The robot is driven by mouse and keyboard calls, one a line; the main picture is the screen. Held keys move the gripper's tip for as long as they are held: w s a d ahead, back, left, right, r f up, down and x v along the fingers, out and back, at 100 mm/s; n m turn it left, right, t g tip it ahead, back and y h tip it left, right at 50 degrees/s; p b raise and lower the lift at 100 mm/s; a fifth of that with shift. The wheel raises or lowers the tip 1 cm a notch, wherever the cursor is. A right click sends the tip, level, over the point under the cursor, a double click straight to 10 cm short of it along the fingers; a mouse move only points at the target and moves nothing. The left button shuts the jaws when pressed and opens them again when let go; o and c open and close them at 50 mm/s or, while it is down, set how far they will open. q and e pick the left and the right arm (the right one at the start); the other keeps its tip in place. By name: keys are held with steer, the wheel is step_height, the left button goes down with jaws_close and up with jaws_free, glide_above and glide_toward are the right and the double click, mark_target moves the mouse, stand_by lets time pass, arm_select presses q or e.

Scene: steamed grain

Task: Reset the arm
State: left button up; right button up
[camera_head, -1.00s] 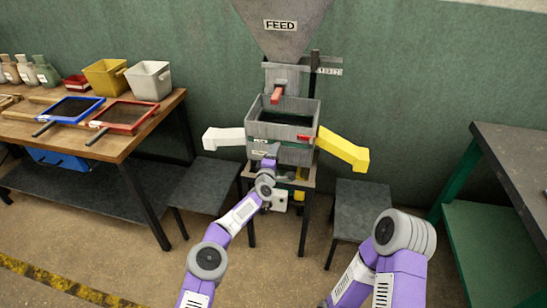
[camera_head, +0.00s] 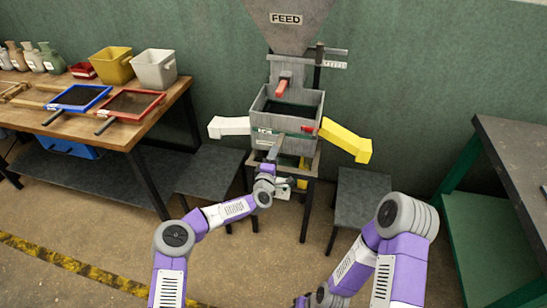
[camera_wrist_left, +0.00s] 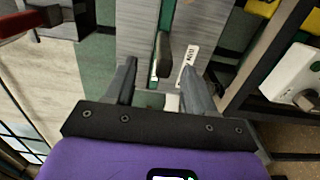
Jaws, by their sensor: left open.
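My left gripper (camera_head: 273,150) is at the front of the grey feed machine (camera_head: 286,100), just below its open box. In the left wrist view the left gripper (camera_wrist_left: 160,68) is open, with its two fingers apart. A dark handle (camera_wrist_left: 163,55) stands between and beyond the fingers, beside a white label on the grey panel; I cannot tell whether anything touches it. My right arm (camera_head: 385,250) is folded low at the right. Its gripper cannot be made out.
A white chute (camera_head: 229,127) and a yellow chute (camera_head: 346,140) stick out from the machine. A wooden table (camera_head: 140,128) with blue and red framed trays stands left. A dark stool (camera_head: 355,195) and a green bench (camera_head: 480,240) stand right.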

arm_select(q)
steer(key=shift+s+a, duration=0.15)
steer(key=shift+s, duration=0.05)
steer(key=s+f+m+g+h+p, duration=0.15)
steer(key=s+f+m+g, duration=0.25)
steer(key=s+f, duration=0.45)
steer(key=s+f+m+g+h+p, duration=0.15)
steer(key=s+f+m+g, duration=0.35)
steer(key=s, duration=0.6)
steer(key=s+a+f+m+g+y+p, duration=0.1)
steer(key=s+a+g, duration=0.3)
steer(key=s, duration=1)
steer(key=s+a+f+m+g+y+p, duration=0.1)
steer(key=s+a+f+g+y, duration=0.2)
steer(key=s+a, duration=0.7)
steer(key=s, duration=0.4)
steer(key=shift+a+m+g, duration=0.15)
steer(key=shift+m+g, duration=0.25)
